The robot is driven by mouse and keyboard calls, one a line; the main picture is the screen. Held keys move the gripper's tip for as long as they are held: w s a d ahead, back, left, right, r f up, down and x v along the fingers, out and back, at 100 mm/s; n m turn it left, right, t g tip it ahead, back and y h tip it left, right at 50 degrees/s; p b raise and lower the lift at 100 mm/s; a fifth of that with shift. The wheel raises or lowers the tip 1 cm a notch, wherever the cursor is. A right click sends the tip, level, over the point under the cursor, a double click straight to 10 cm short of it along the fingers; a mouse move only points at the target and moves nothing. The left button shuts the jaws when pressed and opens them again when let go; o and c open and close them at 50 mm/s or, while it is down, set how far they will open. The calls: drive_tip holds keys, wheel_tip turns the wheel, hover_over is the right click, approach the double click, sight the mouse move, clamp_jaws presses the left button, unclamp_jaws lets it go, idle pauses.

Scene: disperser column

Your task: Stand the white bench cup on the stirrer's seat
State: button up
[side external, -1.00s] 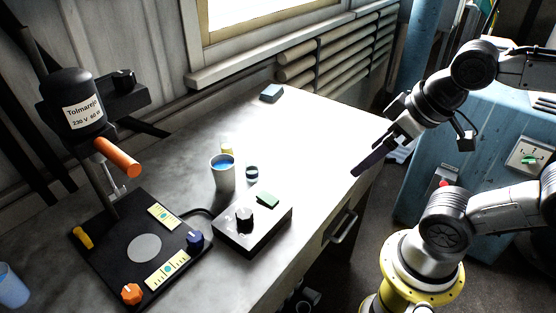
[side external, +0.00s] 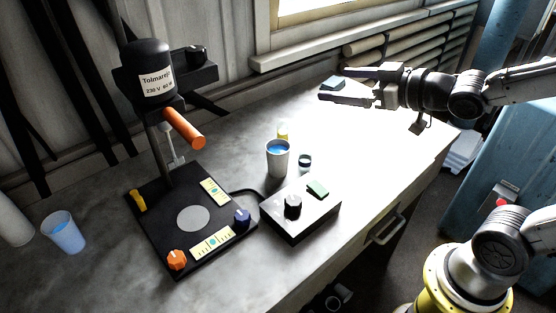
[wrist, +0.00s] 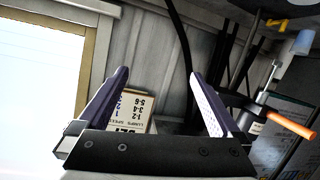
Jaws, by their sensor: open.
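A white cup (side external: 278,160) with blue contents stands upright on the bench, behind the black control box. The stirrer's base is a black plate (side external: 160,215) with a pale grey round seat (side external: 193,219), which is bare. The motor head (side external: 148,70) and an orange handle (side external: 185,129) are above it. My gripper (side external: 333,85) is open and empty, above the back of the bench, up and right of the cup and pointing left. In the wrist view its two fingers (wrist: 160,75) are spread apart, facing the wall; the cup is not visible there.
A translucent blue cup (side external: 63,232) and a white cylinder (side external: 12,222) stand at the left. The control box (side external: 300,210) carries a knob and a green pad (side external: 318,189). A cable joins base and box.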

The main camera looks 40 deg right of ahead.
wheel_tip(320, 180, down, 5)
drive_tip(key=w+a+n+y, duration=0.1)
drive_tip(key=w+a+y, duration=0.2)
drive_tip(key=g, duration=0.2)
approach(278, 159)
drive_tip(key=w+d+r, duration=0.1)
drive_tip(key=w+d, duration=0.1)
drive_tip(key=x, duration=1.3)
drive_tip(key=shift+w+a+f, duration=0.1)
drive_tip(key=shift+a+f, duration=0.1)
drive_tip(key=shift+c, duration=0.2)
